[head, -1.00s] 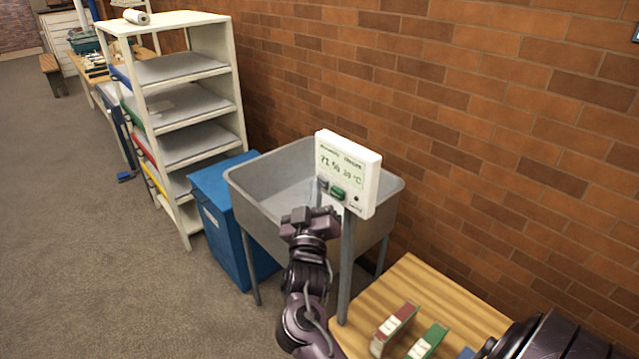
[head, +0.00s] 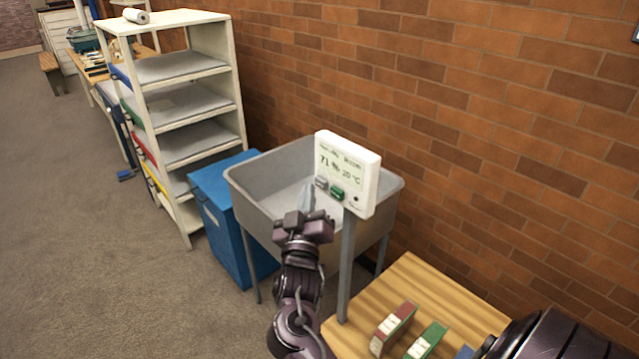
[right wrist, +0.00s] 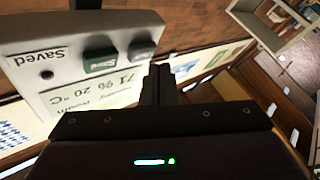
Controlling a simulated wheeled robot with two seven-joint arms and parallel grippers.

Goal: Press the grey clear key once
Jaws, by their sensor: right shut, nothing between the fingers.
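A white panel (head: 363,187) stands on a grey post, with a display that reads about 71 % and 20 °C. Below the display are a grey key (head: 321,182) and a green key (head: 338,193). My right gripper (head: 305,218) is shut and empty, in front and to the lower left of the panel. In the right wrist view the panel appears upside down, with the grey key (right wrist: 141,48) just left of the shut fingertips (right wrist: 158,72) and the green key (right wrist: 100,60) farther left. The fingertips look apart from the grey key. My left gripper is out of view.
A grey sink (head: 260,178) is behind the panel, against the brick wall. A blue bin (head: 222,225) and a white shelf rack (head: 190,115) stand to the left. A wooden table (head: 437,287) with small red and green boxes is at the lower right.

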